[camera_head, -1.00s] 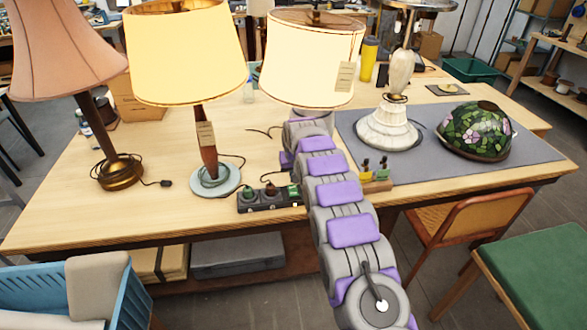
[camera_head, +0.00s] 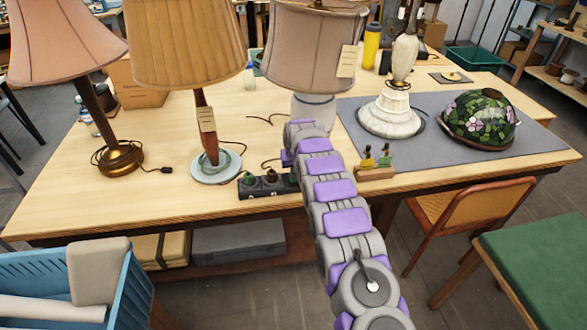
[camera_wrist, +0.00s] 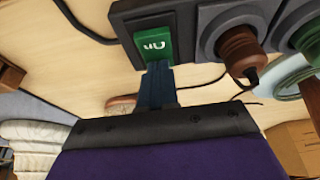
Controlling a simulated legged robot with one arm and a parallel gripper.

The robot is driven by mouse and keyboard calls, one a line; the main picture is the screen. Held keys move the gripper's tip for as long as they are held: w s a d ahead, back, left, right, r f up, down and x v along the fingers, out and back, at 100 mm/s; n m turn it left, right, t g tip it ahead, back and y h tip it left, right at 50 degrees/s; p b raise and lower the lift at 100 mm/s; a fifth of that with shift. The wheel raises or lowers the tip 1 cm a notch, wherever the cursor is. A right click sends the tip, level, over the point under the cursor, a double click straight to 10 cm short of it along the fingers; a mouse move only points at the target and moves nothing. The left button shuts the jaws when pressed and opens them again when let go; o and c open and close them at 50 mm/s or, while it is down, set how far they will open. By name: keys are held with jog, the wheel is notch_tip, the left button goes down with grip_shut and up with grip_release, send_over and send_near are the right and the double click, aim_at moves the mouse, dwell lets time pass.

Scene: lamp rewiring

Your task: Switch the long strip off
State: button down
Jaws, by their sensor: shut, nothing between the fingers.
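The long black strip (camera_head: 258,188) lies near the table's front edge in the head view, its right end hidden by my arm. A green plug and a brown plug (camera_head: 271,176) sit in it. In the wrist view the strip (camera_wrist: 205,12) crosses the top, with a green switch (camera_wrist: 152,46) bearing a white marking and the brown plug (camera_wrist: 240,50) beside it. My gripper (camera_wrist: 158,72) is shut and empty, its tips at the switch's edge, seemingly touching it. The gripper tips are hidden in the head view.
Unlit shaded lamps stand behind the strip: a pink one (camera_head: 62,38), a tan one (camera_head: 186,42) and a beige one (camera_head: 316,45). A wooden block with small bottles (camera_head: 375,172) is right of my arm. A stained-glass shade (camera_head: 478,120) rests on the grey mat (camera_head: 440,158).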

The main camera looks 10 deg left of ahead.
jog(key=shift+s+f, duration=0.15)
jog(key=shift+s, duration=0.1)
jog(key=shift+s+d, duration=0.2)
jog(key=shift+s, duration=0.45)
jog(key=shift+r, duration=0.8)
jog(key=p+v, duration=0.3)
jog(key=v, duration=0.9)
jog(key=shift+w+r, duration=0.2)
jog(key=shift+r, duration=0.05)
jog(key=shift+a, duration=0.15)
